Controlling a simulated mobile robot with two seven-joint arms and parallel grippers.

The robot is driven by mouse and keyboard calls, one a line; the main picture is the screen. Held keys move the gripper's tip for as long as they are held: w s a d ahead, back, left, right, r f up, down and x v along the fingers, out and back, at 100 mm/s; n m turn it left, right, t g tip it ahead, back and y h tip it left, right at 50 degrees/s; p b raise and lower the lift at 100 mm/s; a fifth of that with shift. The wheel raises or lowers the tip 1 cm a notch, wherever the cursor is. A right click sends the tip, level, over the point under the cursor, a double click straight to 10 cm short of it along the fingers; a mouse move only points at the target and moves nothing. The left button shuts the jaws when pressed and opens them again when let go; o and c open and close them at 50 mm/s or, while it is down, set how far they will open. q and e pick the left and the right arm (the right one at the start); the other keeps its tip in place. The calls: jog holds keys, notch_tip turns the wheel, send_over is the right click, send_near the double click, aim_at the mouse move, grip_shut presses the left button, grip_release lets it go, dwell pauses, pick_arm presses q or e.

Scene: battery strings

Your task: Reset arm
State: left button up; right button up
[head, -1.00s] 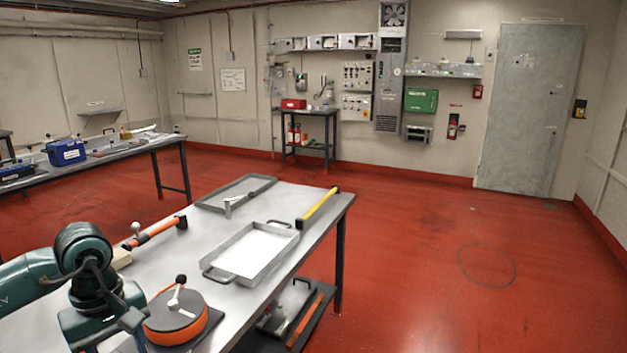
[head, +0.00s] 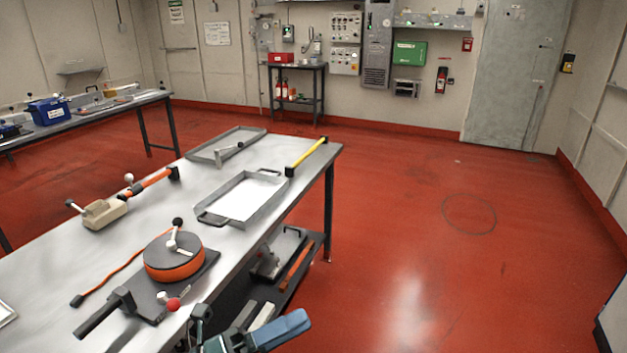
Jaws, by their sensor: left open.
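My left gripper (head: 243,332) shows at the bottom edge, in front of the table's near edge. It is open, its teal and blue parts are partly cut off by the frame, and I see nothing held in it. The steel table (head: 120,250) stands behind it. An orange and black reel with a crank (head: 172,258) sits on a dark base on the table, above and left of the gripper. My right gripper is not in view.
On the table are a white-lined tray (head: 243,198), a grey tray (head: 225,145), a yellow bar (head: 307,156), a beige block (head: 104,212) and an orange-handled tool (head: 150,184). A lower shelf (head: 245,300) holds more items. The red floor (head: 420,240) at right is clear.

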pick_arm(q)
jog(key=a+f+n+t+y, duration=0.4)
jog(key=f+n+y, duration=0.25)
jog(key=n, duration=0.55)
jog(key=a+f+n+t+y, duration=0.35)
jog(key=f+n+y, duration=0.3)
jog(key=n, duration=0.55)
jog(key=s+a+f+n+g+y, duration=0.1)
jog(key=s+f+n+g, duration=0.1)
jog(key=s+f+n, duration=0.2)
jog(key=s+a+f+n+g+y, duration=0.2)
jog(key=s+f+n, duration=0.3)
jog(key=f, duration=0.3)
jog(key=shift+s+a+g+b, duration=0.15)
jog(key=shift+a+g+b, duration=0.15)
jog(key=shift+g, duration=0.35)
